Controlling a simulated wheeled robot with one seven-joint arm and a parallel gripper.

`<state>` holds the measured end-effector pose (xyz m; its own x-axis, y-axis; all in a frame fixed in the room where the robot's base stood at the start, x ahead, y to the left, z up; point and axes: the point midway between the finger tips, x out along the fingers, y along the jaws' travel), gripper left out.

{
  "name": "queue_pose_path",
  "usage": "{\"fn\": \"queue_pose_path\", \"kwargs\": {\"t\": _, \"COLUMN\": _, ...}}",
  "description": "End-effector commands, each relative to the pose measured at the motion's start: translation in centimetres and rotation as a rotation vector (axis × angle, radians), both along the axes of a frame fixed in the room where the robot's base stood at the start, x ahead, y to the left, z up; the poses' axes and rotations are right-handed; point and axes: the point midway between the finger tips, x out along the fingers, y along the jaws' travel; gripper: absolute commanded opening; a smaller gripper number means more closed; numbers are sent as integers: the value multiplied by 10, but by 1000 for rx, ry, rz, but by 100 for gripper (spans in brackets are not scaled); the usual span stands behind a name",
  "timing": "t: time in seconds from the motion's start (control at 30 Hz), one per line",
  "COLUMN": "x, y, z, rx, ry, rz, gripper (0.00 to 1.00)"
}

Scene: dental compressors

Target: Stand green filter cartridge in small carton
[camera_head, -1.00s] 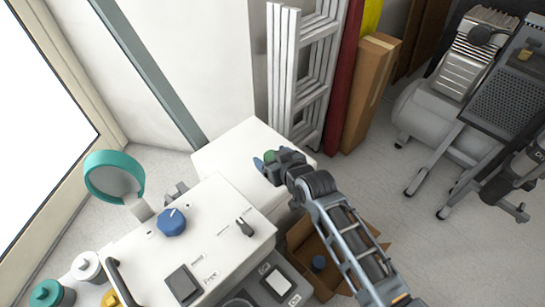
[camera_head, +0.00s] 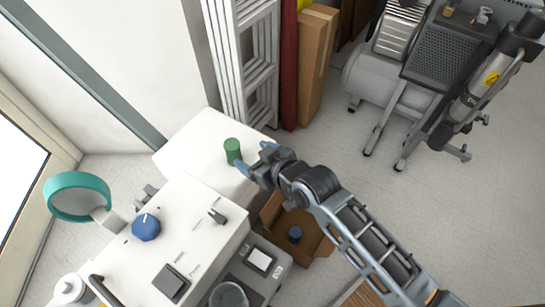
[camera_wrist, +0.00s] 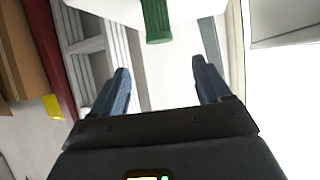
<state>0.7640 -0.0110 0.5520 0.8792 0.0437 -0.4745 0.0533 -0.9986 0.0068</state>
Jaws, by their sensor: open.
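The green filter cartridge (camera_head: 233,151) stands upright on a white surface in the head view. It also shows at the top of the wrist view (camera_wrist: 156,20), partly cut off by the frame edge. My gripper (camera_head: 255,158) is open and empty just right of the cartridge, with a small gap between them. In the wrist view my gripper's two blue fingers (camera_wrist: 160,68) are spread apart, and the cartridge lies beyond their tips. An open brown carton (camera_head: 310,242) sits low beside the white unit, partly hidden by my arm. A small blue item (camera_head: 295,234) is inside it.
A white machine with a blue knob (camera_head: 146,227) and a teal ring (camera_head: 77,196) stands at the left. A ladder (camera_head: 243,60), a tall cardboard box (camera_head: 317,65) and a compressor (camera_head: 385,90) stand behind. Floor is clear between the white surface and the compressor.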

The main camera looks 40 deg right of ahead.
Motion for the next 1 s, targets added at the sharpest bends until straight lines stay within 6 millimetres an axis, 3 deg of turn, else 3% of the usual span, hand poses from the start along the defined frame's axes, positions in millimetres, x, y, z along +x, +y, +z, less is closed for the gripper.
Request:
{"fn": "queue_pose_path", "kwargs": {"t": 0.23, "x": -2, "y": 0, "z": 0, "rx": 0, "ry": 1, "rz": 0, "gripper": 77}}
{"fn": "queue_pose_path", "kwargs": {"t": 0.37, "x": -22, "y": -1, "z": -3, "rx": -4, "ry": -4, "rz": -6, "gripper": 77}}
{"fn": "queue_pose_path", "kwargs": {"t": 0.53, "x": -87, "y": -3, "z": -2, "rx": -12, "ry": -31, "rz": -22, "gripper": 77}}
{"fn": "queue_pose_path", "kwargs": {"t": 0.67, "x": -145, "y": -3, "z": 11, "rx": -15, "ry": -62, "rz": -34, "gripper": 77}}
{"fn": "queue_pose_path", "kwargs": {"t": 0.87, "x": -224, "y": 0, "z": 49, "rx": -14, "ry": -114, "rz": -45, "gripper": 77}}
{"fn": "queue_pose_path", "kwargs": {"t": 1.0, "x": -273, "y": 3, "z": 85, "rx": -9, "ry": -148, "rz": -49, "gripper": 77}}
